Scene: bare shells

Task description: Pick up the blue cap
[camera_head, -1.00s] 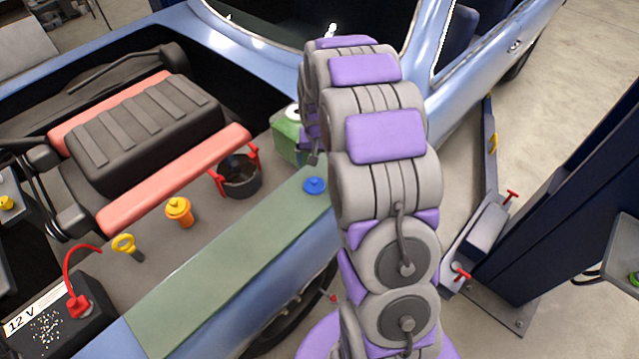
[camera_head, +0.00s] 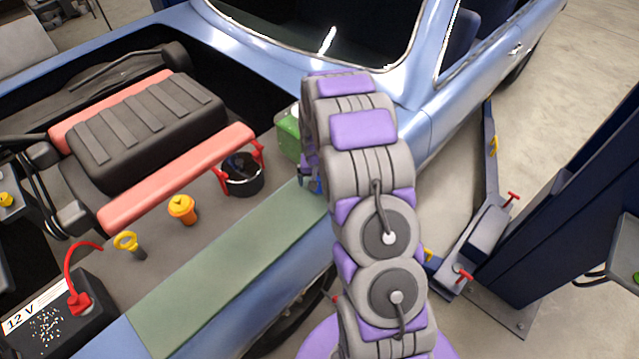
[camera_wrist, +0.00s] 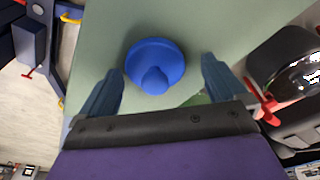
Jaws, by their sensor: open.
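The blue cap (camera_wrist: 155,62) is a round disc with a small knob. In the wrist view it lies on the green mat (camera_wrist: 225,20), between and slightly beyond the two fingertips. My gripper (camera_wrist: 160,78) is open, with one finger on each side of the cap and visible gaps to both. In the head view only a small part of the blue cap (camera_head: 317,186) shows, beside my gripper (camera_head: 308,180) at the far end of the mat. My arm hides most of it there.
An orange cap (camera_head: 182,209), a yellow ring handle (camera_head: 127,243) and a battery (camera_head: 55,318) are farther left. The mat's near part is clear.

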